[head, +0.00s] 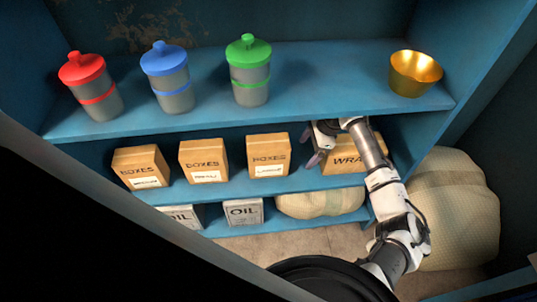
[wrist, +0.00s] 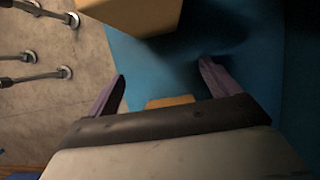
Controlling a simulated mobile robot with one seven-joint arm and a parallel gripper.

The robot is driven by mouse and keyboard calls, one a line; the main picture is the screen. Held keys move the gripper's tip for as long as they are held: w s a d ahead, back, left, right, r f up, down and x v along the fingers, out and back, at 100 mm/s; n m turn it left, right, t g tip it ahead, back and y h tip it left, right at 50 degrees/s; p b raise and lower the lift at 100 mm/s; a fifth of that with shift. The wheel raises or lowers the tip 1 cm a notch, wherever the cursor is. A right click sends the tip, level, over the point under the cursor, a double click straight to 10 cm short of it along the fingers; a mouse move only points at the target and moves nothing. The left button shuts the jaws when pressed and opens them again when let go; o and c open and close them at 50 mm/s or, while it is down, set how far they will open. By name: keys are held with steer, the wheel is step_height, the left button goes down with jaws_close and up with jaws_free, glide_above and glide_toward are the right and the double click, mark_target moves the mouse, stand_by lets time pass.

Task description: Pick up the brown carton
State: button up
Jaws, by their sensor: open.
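Several brown cartons stand on the middle shelf in the head view. Three are marked BOXES, at the left (head: 141,166), centre-left (head: 204,160) and centre (head: 268,155). A wider brown carton marked WRA… (head: 343,160) stands at the right, partly hidden by my arm. My gripper (head: 317,148) is between the centre carton and the wider one, under the top shelf. In the wrist view my gripper (wrist: 162,72) is open, with nothing between its fingertips. One brown carton (wrist: 135,12) is beyond the fingers, and a brown patch (wrist: 170,102) shows between them near the palm.
The top shelf (head: 320,85) is close above my gripper. It holds red-lidded (head: 90,85), blue-lidded (head: 166,75) and green-lidded (head: 249,72) jars and a gold bowl (head: 414,74). Below are OIL boxes (head: 243,212) and a sack (head: 318,202). A larger sack (head: 452,208) stands at right.

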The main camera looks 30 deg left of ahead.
steer(key=shift+s+a, duration=0.3)
steer(key=shift+a, duration=0.25)
steer(key=s+a, duration=0.2)
steer(key=a, duration=0.1)
steer(key=shift+r+p, duration=0.1)
steer(key=shift+p, duration=0.2)
steer(key=x, duration=0.2)
steer(key=shift+f, duration=0.3)
steer(key=shift+s+a+f, duration=0.1)
steer(key=shift+f, duration=0.2)
steer(key=c, duration=1.4)
steer(key=shift+r, duration=0.1)
